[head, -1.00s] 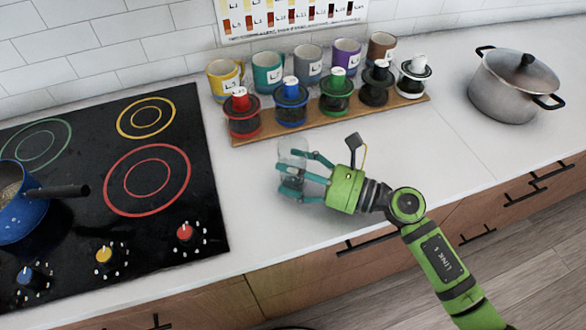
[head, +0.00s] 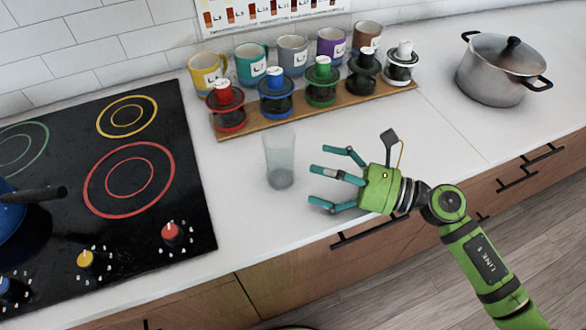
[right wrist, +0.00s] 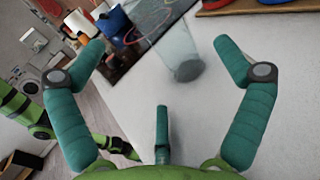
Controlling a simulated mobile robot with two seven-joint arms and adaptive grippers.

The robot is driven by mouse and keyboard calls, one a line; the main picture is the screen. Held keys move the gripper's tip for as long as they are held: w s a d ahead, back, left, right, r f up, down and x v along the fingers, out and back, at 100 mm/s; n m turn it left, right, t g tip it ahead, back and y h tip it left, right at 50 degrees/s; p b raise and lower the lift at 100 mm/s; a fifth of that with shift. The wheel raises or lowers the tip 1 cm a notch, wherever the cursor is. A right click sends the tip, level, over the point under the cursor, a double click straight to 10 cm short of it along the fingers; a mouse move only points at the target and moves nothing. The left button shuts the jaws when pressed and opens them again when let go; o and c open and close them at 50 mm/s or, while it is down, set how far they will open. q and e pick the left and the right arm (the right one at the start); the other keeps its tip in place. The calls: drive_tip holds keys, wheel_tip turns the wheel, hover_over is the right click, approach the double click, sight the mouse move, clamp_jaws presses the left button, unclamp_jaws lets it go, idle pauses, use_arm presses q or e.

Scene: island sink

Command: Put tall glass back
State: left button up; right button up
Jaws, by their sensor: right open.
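The tall clear glass (head: 280,162) stands upright on the white counter, between the cooktop and my right gripper. It also shows in the right wrist view (right wrist: 181,55), beyond the fingers. My right gripper (head: 325,178) is open and empty, to the right of the glass and apart from it, with its fingers pointing at it. In the right wrist view its spread teal fingers (right wrist: 155,75) hold nothing. My left gripper does not show in the head view.
A wooden board (head: 300,117) behind the glass carries several coloured canisters, with mugs behind. A black cooktop (head: 95,190) with a blue pan (head: 12,212) lies left. A grey pot (head: 500,75) stands at the back right. The counter between pot and gripper is clear.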

drive_tip(key=b+v, duration=0.1)
drive_tip(key=v, duration=0.2)
drive_tip(key=shift+s+d, duration=0.2)
drive_tip(key=shift+d, duration=0.1)
drive_tip(key=shift+s+d, duration=0.1)
drive_tip(key=shift+d, duration=0.15)
drive_tip(key=shift+r, duration=0.1)
